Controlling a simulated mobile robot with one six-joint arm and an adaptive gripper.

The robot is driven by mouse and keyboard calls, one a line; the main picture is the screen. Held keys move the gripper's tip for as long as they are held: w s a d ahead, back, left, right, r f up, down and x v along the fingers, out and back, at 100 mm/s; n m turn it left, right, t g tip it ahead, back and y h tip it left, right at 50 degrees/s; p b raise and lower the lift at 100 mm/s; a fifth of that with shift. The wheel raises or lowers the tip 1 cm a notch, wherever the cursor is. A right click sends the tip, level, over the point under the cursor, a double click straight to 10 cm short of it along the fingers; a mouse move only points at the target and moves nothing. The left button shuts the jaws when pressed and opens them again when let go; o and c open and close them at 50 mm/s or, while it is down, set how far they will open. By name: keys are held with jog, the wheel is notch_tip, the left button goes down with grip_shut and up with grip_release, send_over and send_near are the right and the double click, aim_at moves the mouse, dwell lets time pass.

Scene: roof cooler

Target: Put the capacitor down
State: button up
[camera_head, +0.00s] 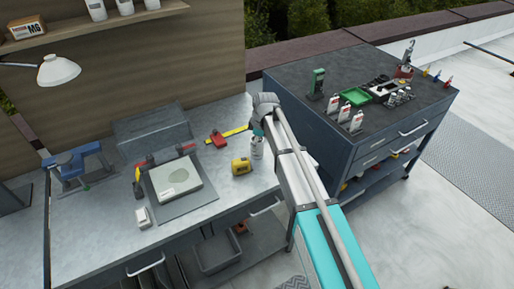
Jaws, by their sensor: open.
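A pale silver can-shaped part (257,149), which looks like the capacitor, is upright at the right end of the grey workbench (105,241). My gripper (257,135) points down from my wrist and is at the top of this can. It is open, but its fingertips are small and partly hidden by my arm, so I cannot tell whether they touch the can. The base of the can appears to be on the bench top.
A yellow tape measure (241,166) is just left of the can. A red and yellow tool (217,138) lies behind it. A grey mat (200,203) bears a pale panel. A dark tool cabinet (330,112) stands to the right. The front-left bench is clear.

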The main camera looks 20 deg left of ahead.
jog(key=c, duration=1.2)
jog(key=shift+r, duration=0.15)
jog(key=shift+c, duration=0.2)
notch_tip(320, 180, up, 3)
jog(key=p, duration=0.3)
jog(key=s+d+r+p, duration=0.7)
jog(key=s+r+p, duration=0.2)
jog(key=s, duration=0.3)
jog(key=shift+d+r+p, duration=0.2)
jog(key=shift+r+p, duration=0.15)
jog(key=shift+p, duration=0.15)
jog(key=shift+f+b, duration=1)
